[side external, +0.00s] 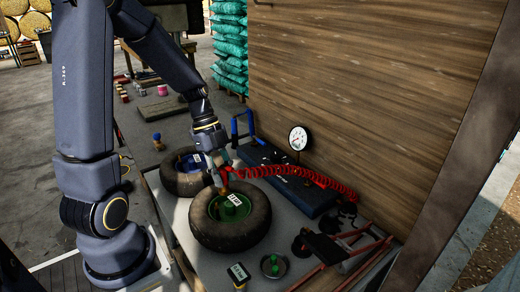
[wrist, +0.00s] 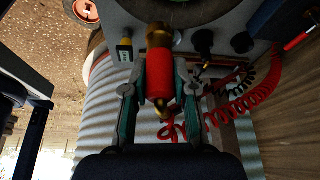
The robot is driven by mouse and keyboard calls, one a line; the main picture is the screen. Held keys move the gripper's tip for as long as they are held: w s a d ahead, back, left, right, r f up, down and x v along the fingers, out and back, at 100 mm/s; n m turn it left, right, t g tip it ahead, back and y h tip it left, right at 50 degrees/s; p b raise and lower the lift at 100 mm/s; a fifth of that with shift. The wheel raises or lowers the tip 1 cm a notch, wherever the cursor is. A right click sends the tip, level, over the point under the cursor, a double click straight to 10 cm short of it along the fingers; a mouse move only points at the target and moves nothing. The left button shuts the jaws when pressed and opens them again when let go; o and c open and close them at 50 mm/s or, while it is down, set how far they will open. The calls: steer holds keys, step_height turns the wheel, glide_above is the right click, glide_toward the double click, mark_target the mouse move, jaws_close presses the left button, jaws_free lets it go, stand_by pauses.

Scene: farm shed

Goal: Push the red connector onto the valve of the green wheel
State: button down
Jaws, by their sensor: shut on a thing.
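The green wheel (side external: 262,218) is a dark tyre with a green hub, lying flat on the bench in the side view. A white tag stands on its hub. My gripper (side external: 222,181) is over the far-left part of this wheel, pointing down. In the wrist view, my gripper (wrist: 157,88) is shut on the red connector (wrist: 158,75), with one finger on each side of its red body. The connector has a brass end pointing away from the gripper. I cannot make out the valve, or whether the connector touches it.
A blue-hubbed wheel (side external: 171,183) lies close behind. A red coiled hose (side external: 310,175) runs right past a pressure gauge (side external: 298,138) and a dark blue case (side external: 300,194). A small dish (side external: 284,272) and red-handled tool (side external: 320,262) lie in front. The wooden wall (side external: 370,80) bounds the right.

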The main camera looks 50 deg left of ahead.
steer(key=shift+n+t, duration=0.3)
steer(key=shift+n, duration=0.5)
steer(key=shift+s+a+f, duration=0.3)
steer(key=shift+a+f, duration=0.65)
steer(key=shift+f, duration=0.15)
steer(key=shift+s+a+f, duration=0.25)
steer(key=shift+a+f, duration=0.7)
steer(key=shift+f, duration=0.1)
steer(key=shift+f, duration=0.6)
steer(key=shift+f, duration=0.35)
steer(key=shift+f, duration=1.2)
steer(key=c, duration=0.8)
jaws_free()
steer(key=shift+c, duration=0.2)
steer(key=shift+o, duration=0.2)
steer(key=o, duration=0.5)
